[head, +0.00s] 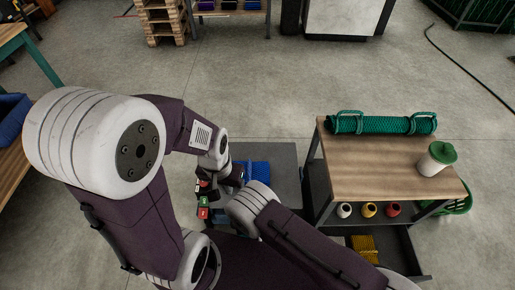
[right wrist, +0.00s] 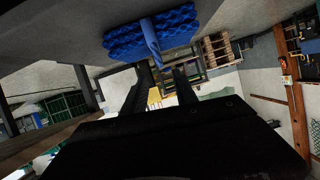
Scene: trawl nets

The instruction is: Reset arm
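My left arm comes in from the left in the head view and bends down to its wrist. The left gripper (head: 207,186) is small and partly hidden there, and I cannot tell its opening. My right arm crosses from the lower right toward the middle, and its gripper is mostly hidden in the head view. In the right wrist view the right gripper (right wrist: 163,82) has two dark fingers apart with nothing between them. A blue bundle of netting (head: 256,172) lies on a dark grey flat surface (head: 287,160). The bundle also shows in the right wrist view (right wrist: 125,39), beyond the fingers.
Small white, yellow and red spools sit below. A wooden bench (head: 13,168) is at left.

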